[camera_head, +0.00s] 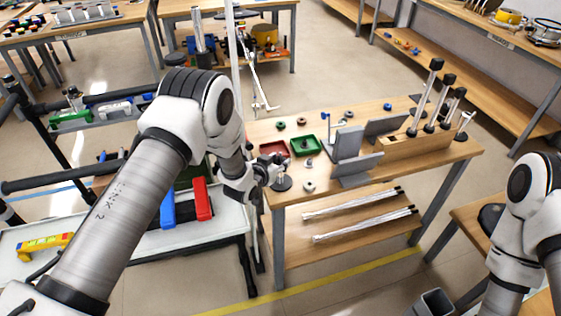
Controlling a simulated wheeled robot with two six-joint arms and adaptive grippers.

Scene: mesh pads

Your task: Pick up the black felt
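A small dark round piece (283,184), which may be the black felt, lies near the left front corner of the wooden worktable (420,165). My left gripper (279,166) is just above and beside this piece, at the table's left edge. The fingers are small and overlap the dark piece in the picture, so I cannot tell whether they touch it or are open or shut. My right arm shows at the right edge, but its gripper is out of view.
A red tray (274,149) and a green tray (305,146) stand behind the gripper. Grey angled plates (347,143) and a wooden block with upright black-topped rods (415,143) stand to the right. A small ring (309,186) lies near the front edge.

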